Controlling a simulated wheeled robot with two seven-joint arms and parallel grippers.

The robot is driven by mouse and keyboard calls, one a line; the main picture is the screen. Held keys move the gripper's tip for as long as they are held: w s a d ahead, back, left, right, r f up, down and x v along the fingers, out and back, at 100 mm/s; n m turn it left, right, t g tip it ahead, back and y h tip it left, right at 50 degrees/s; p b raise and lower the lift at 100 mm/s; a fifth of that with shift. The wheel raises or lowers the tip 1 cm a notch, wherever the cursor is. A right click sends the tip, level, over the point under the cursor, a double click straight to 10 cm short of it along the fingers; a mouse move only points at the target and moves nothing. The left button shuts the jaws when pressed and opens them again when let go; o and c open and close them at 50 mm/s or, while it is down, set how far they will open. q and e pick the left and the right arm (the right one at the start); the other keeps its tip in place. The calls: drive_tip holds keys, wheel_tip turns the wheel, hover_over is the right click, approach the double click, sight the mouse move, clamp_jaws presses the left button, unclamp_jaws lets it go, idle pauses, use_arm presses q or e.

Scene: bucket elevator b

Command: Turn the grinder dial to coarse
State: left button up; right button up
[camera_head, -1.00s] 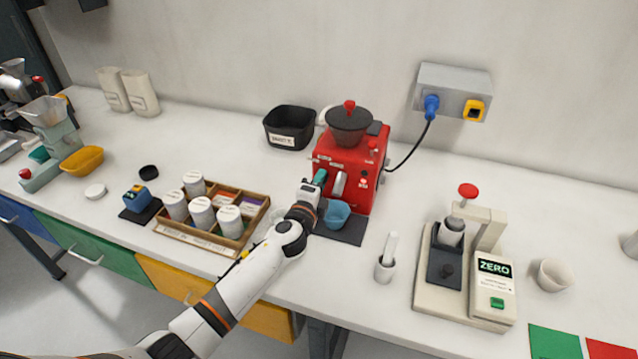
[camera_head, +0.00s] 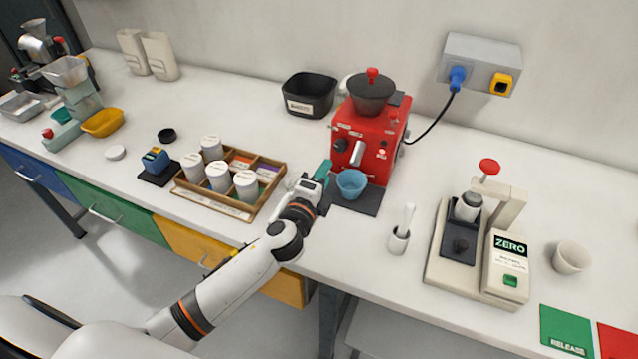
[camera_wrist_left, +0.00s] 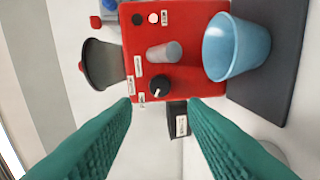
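The red grinder (camera_head: 372,133) stands against the wall with a dark hopper on top. Its black dial (camera_head: 341,145) is on the left of the front face and also shows in the left wrist view (camera_wrist_left: 160,88), with small white labels beside it. The labels are too small to read. My left gripper (camera_head: 323,172), with teal fingers, is in front of and below the dial, apart from it. In the left wrist view the fingers (camera_wrist_left: 160,104) are spread with nothing between them, the dial beyond the gap. My right gripper is out of view.
A blue cup (camera_head: 351,183) stands on a dark mat (camera_head: 362,202) before the grinder. A wooden rack (camera_head: 263,202) of white jars is to the left. A black bin (camera_head: 309,95) is behind.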

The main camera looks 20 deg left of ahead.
use_arm(q)
drive_tip(key=shift+s, duration=1.2)
